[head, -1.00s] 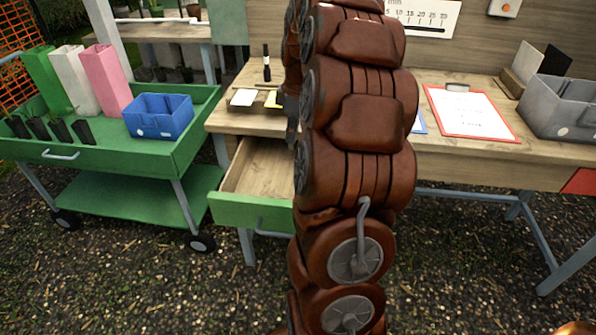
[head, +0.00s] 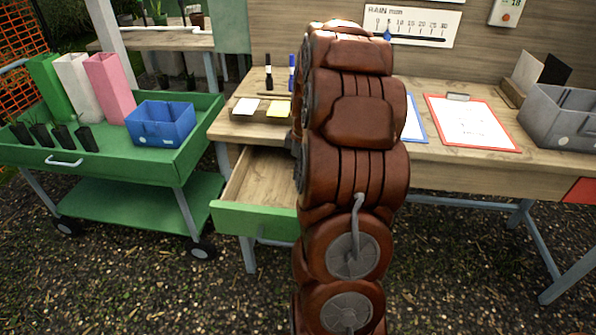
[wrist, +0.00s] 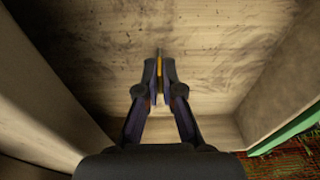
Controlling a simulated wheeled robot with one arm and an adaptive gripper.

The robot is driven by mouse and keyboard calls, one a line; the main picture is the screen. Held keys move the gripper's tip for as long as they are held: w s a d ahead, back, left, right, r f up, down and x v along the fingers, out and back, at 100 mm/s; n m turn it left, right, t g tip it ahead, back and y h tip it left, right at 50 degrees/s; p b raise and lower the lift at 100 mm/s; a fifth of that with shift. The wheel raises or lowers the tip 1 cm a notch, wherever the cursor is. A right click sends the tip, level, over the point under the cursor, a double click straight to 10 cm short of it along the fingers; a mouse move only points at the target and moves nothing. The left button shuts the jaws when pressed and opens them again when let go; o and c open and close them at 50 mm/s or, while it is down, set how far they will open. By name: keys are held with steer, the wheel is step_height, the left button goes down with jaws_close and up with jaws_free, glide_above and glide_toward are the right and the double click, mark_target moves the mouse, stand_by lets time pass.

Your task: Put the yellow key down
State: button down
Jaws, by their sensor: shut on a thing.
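My gripper (wrist: 159,78) is shut on the yellow key (wrist: 159,64) in the wrist view. Only a thin upright sliver of the key shows between and just past the fingertips. Below it is the bare wooden floor of the open drawer (wrist: 215,50). I cannot tell whether the key touches that floor. In the head view the open drawer (head: 254,217) has a green front and hangs under the workbench. There my brown arm hides the gripper, the key and the drawer's right part.
Drawer walls (wrist: 275,85) rise beside the gripper in the wrist view. On the workbench (head: 455,163) are sticky notes, pens, a red clipboard (head: 470,122) and a grey bin (head: 560,115). A green cart (head: 120,160) with a blue box (head: 160,125) stands left.

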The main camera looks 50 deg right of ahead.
steer(key=shift+f, duration=0.15)
steer(key=c, duration=1.3)
jaws_free()
steer(key=r, duration=0.8)
steer(key=s+r, duration=0.1)
steer(key=r, duration=0.3)
steer(key=shift+s+d+r+b, duration=0.1)
steer(key=shift+d+b, duration=0.2)
steer(key=shift+d, duration=0.1)
